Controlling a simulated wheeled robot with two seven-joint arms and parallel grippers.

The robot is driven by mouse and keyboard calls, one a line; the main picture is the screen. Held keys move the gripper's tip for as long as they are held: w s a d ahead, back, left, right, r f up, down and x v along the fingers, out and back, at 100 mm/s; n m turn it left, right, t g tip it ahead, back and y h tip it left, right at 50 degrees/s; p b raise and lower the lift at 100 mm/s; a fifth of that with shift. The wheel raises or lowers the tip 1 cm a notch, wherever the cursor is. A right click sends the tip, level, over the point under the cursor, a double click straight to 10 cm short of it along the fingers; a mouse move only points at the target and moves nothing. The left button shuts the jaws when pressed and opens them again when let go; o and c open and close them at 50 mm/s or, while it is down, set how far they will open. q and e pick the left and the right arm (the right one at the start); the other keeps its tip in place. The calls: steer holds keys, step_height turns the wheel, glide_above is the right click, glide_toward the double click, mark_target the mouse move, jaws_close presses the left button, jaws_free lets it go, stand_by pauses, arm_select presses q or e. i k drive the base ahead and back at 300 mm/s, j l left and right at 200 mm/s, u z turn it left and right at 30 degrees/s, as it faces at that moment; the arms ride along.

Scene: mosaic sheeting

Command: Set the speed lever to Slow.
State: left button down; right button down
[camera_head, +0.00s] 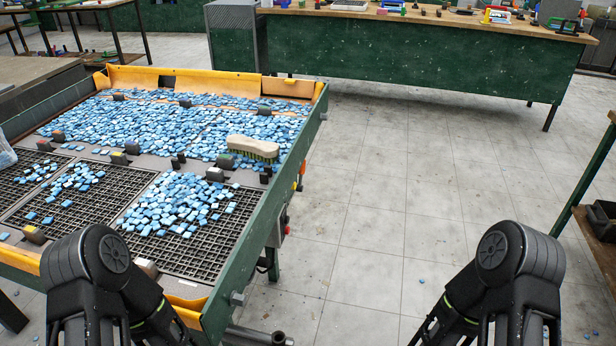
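The mosaic sheeting machine (262,190) stands at the left, a green-framed bed with grid panels and many loose blue tiles. Small controls show on its right side: a yellow and orange part (300,172) and, lower, a grey box with a red part (285,226). They are too small to tell whether either is the speed lever, and I can read no Slow marking. My two black arms show at the bottom left and bottom right. Both grippers are out of view, and neither arm visibly touches the machine.
A pale-handled brush (253,149) lies on the tiled bed. A green workbench (420,62) with tools stands at the back. A shelf with a black bin (602,219) is at the right. The tiled floor (385,200) between is open, with a few stray blue tiles.

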mark_target(299, 187)
steer(key=i+l, duration=0.1)
steer(key=l, duration=0.3)
steer(key=i+l, duration=0.15)
steer(key=l, duration=0.2)
steer(key=i+l, duration=0.1)
steer(key=l, duration=0.3)
steer(key=i+l, duration=0.1)
steer(key=l, duration=0.3)
steer(key=i+l, duration=0.25)
steer(key=i, duration=0.25)
steer(key=i+l, duration=0.3)
steer(key=i, duration=0.2)
steer(key=i+l, duration=0.25)
steer(key=i, duration=0.2)
steer(key=i+l, duration=0.3)
steer(key=i, duration=0.2)
steer(key=j+u, duration=0.05)
